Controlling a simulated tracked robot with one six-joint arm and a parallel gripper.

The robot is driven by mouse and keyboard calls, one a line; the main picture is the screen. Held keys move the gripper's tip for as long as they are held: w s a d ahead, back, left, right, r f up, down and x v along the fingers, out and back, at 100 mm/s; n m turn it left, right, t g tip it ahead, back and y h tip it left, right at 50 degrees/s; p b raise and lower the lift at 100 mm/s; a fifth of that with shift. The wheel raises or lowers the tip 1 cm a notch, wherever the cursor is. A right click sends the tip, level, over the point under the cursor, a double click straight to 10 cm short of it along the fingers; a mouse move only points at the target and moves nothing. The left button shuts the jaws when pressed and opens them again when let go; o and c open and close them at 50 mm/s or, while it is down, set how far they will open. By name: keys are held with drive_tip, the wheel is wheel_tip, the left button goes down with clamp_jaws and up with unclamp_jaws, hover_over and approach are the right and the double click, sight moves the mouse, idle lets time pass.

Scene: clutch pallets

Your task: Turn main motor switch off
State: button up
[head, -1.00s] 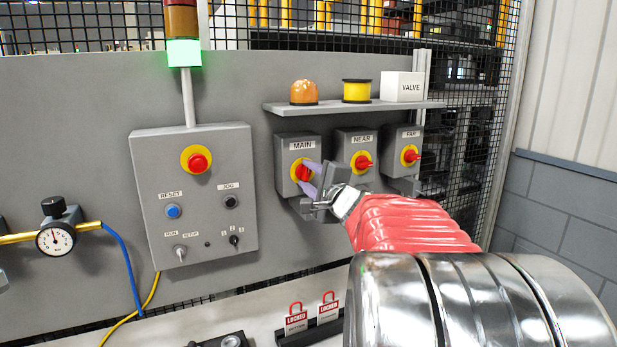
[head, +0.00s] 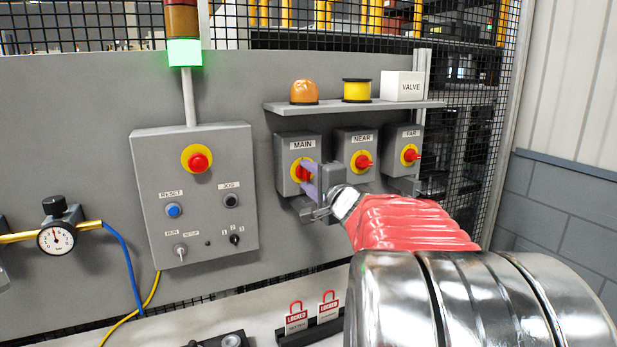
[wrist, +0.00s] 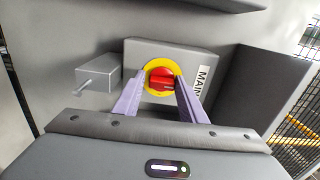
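The MAIN switch is a grey box (head: 289,150) with a red knob (head: 304,173) on a yellow disc, left of two similar switches. My gripper (head: 309,178) is at its front. In the wrist view, the two purple fingers of my gripper (wrist: 162,78) stand apart on either side of the red knob (wrist: 162,77). Yellow shows between the left finger and the knob; the right fingertip is very close to it, and contact is unclear. The MAIN label (wrist: 201,82) appears sideways there. In the head view my fingers partly cover the knob.
The NEAR switch (head: 363,160) and FAR switch (head: 409,155) stand to the right. A shelf (head: 330,107) above holds an orange dome, a yellow spool and a VALVE box. A control box (head: 194,225) stands left. Red locks (head: 297,318) are below. The stack light (head: 184,52) shows green.

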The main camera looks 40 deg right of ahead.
drive_tip(key=o, duration=0.3)
drive_tip(key=shift+s+a+r, duration=0.1)
drive_tip(key=shift+s+a, duration=0.05)
drive_tip(key=shift+s, duration=0.45)
drive_tip(key=v, duration=1.2)
drive_tip(key=shift+s, duration=0.2)
drive_tip(key=shift+a, duration=0.15)
